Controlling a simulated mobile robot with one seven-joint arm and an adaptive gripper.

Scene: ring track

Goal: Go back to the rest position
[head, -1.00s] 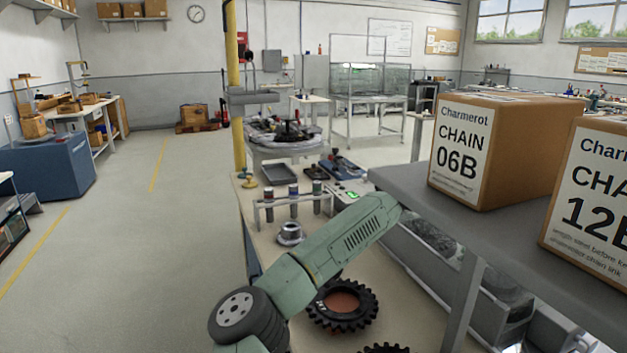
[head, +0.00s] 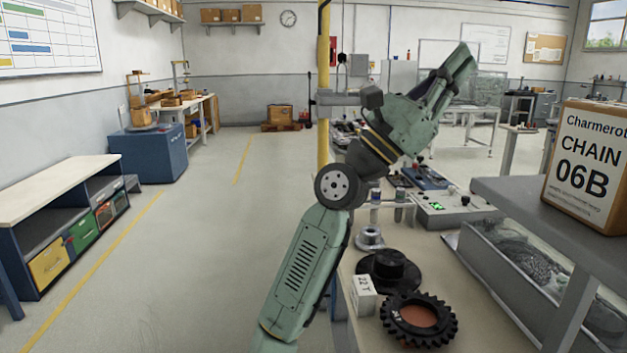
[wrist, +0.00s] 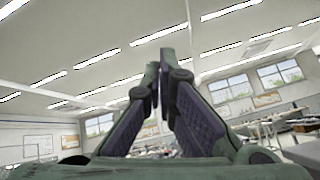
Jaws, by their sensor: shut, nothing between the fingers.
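My gripper (head: 465,55) is raised in the head view, at the end of my folded green arm. It points up and to the right, above the workbench and clear of it. In the wrist view its two fingers (wrist: 165,65) converge toward the ceiling, shut with nothing between them.
The bench (head: 383,315) below my arm bears a black toothed sprocket (head: 449,318), a black flanged hub (head: 391,270) and a white block (head: 362,293). A grey shelf (head: 500,193) with a chain box (head: 588,165) stands at right. The floor (head: 190,250) at left is open.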

